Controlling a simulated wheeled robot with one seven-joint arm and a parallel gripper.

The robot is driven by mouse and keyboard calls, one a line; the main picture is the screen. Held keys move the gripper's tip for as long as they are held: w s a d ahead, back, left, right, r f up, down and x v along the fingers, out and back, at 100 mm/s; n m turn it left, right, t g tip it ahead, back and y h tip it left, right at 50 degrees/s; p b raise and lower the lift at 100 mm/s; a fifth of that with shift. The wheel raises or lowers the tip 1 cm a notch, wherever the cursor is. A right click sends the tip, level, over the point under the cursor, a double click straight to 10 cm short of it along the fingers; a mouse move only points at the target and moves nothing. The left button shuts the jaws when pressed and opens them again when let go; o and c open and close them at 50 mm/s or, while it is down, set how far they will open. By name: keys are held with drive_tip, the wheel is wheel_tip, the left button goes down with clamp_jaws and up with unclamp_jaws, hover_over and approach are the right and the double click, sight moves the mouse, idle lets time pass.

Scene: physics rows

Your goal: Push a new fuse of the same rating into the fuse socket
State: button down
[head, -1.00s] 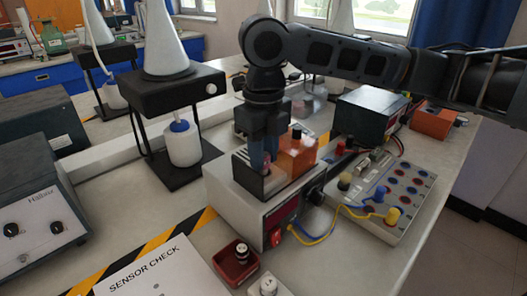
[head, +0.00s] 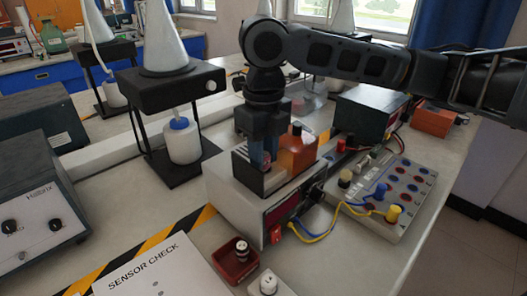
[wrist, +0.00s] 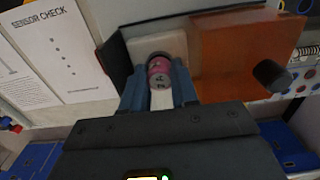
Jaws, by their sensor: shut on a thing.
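My gripper (head: 264,158) reaches down into the open top of a white instrument box (head: 236,200) with a red front window. In the wrist view its blue fingers (wrist: 159,88) are shut on a pink fuse with a grey end cap (wrist: 159,71). The fuse's far end meets or lies in front of a pale block (wrist: 160,45), probably the socket; I cannot tell how deep it sits. An orange block with a black knob (head: 297,158) stands right beside the gripper, also in the wrist view (wrist: 232,55).
A red tray (head: 228,270) holds a small pale-and-dark part. A white-topped part (head: 268,284) stands near it. A "SENSOR CHECK" sheet (head: 150,270) lies front left. A terminal board (head: 385,215) with blue and yellow leads is at right. A dark panel (head: 241,170) borders the opening.

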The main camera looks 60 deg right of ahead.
drive_tip(key=shift+f, duration=0.25)
drive_tip(key=c, duration=0.8)
unclamp_jaws()
drive_tip(key=shift+o, duration=0.3)
drive_tip(key=shift+o, duration=0.7)
drive_tip(key=shift+r+p, duration=0.4)
drive_tip(key=shift+r, duration=0.25)
drive_tip(key=shift+o, duration=0.8)
drive_tip(key=shift+r, duration=0.2)
drive_tip(key=shift+r+p, duration=2.05)
drive_tip(key=shift+r, duration=0.4)
